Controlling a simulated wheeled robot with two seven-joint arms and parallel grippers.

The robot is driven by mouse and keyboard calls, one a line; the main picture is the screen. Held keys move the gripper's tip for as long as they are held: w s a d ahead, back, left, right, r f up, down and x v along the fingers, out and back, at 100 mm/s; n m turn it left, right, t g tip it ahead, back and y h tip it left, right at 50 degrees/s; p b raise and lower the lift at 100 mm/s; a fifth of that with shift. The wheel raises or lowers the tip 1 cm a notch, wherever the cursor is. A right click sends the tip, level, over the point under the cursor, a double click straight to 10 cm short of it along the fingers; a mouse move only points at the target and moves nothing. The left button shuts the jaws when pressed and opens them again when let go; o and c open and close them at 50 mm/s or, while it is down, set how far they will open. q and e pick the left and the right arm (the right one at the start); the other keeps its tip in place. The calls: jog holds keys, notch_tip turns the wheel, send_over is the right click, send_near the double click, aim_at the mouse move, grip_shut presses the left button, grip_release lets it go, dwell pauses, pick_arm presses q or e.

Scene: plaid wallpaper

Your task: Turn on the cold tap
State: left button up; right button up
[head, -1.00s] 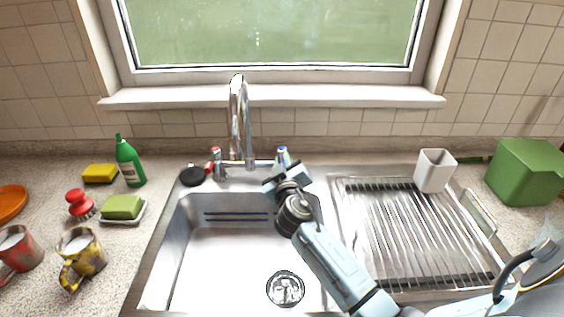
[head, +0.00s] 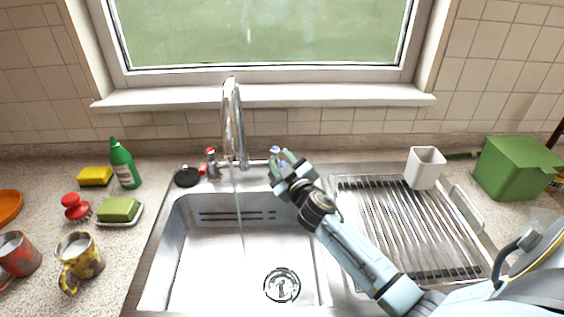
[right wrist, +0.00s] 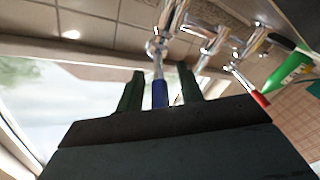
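The chrome faucet (head: 232,125) stands behind the sink, and a thin stream of water (head: 240,215) falls from its spout into the basin. The cold tap with its blue-tipped handle (head: 275,153) is right of the spout. My right gripper (head: 283,158) is at this handle. In the right wrist view the blue handle (right wrist: 160,93) lies between my two fingers (right wrist: 160,90), with a gap visible on each side, so the gripper is open around it. The red-marked hot tap (head: 211,160) is left of the spout. My left gripper is not in view.
The sink basin (head: 205,255) is empty apart from its drain (head: 282,286). A ribbed drainboard (head: 400,230) with a white cup (head: 424,167) is on the right. A green bottle (head: 124,165), sponges and mugs stand on the left counter.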

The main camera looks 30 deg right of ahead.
jog(key=s+a, duration=0.2)
jog(key=s, duration=1.1)
jog(key=shift+a, duration=0.25)
